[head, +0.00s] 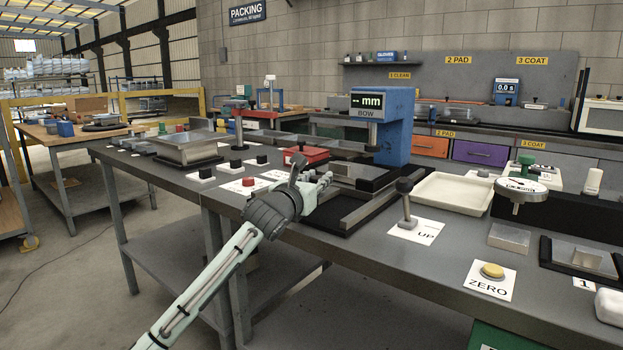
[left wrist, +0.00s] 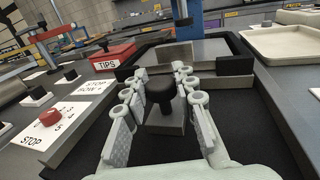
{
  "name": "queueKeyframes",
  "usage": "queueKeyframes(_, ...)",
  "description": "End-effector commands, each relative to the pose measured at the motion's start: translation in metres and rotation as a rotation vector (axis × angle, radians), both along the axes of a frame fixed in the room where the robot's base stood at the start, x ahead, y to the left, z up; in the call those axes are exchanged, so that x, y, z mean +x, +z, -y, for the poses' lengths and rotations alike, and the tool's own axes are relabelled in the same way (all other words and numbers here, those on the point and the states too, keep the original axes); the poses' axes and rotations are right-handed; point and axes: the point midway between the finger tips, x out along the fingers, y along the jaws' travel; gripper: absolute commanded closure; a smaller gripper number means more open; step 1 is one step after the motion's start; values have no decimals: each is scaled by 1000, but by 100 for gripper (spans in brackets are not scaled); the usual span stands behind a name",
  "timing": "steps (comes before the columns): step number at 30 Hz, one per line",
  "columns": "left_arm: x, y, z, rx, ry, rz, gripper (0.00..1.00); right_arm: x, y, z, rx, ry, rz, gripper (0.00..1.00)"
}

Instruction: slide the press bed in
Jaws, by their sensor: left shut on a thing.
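The blue press (head: 397,125) with a "-- mm" display and the label BOW stands on the grey bench. In the left wrist view a black knob (left wrist: 160,90) on a grey block (left wrist: 165,120) stands at the near end of the bed. My left gripper (head: 318,182) is at this near end, with its fingers on both sides of the knob in the left wrist view (left wrist: 162,80). It is shut on the knob. My right gripper is not in view.
A grey rail (head: 370,208) runs along the right of the bed. A lever (head: 406,200) on an UP card and a cream tray (head: 455,192) stand further right. On the left are a red TIPS box (left wrist: 107,58) and a red STOP button (left wrist: 51,118).

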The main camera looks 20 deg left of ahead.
Motion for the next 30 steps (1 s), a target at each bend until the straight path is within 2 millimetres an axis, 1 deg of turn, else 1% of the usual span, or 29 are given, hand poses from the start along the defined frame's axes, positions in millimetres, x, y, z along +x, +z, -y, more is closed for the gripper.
queueKeyframes(1, 13, 6, 4, -1, 0, -1, 100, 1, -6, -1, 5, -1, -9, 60)
queueKeyframes(3, 31, 6, 11, -1, 1, -1, 100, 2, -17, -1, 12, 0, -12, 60)
queueKeyframes(7, 61, 4, 22, -1, 1, 0, 100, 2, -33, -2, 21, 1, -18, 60)
queueKeyframes(12, 95, 2, 34, -2, 0, 1, 100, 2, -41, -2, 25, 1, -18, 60)
queueKeyframes(15, 107, 1, 39, -1, 0, 0, 100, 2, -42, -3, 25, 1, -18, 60)
queueKeyframes(20, 116, 1, 42, 2, 0, 0, 100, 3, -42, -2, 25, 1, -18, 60)
queueKeyframes(29, 117, 3, 43, 1, -1, 3, 100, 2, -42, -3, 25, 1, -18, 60)
queueKeyframes(30, 116, 3, 43, 1, -1, 3, 69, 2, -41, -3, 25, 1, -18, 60)
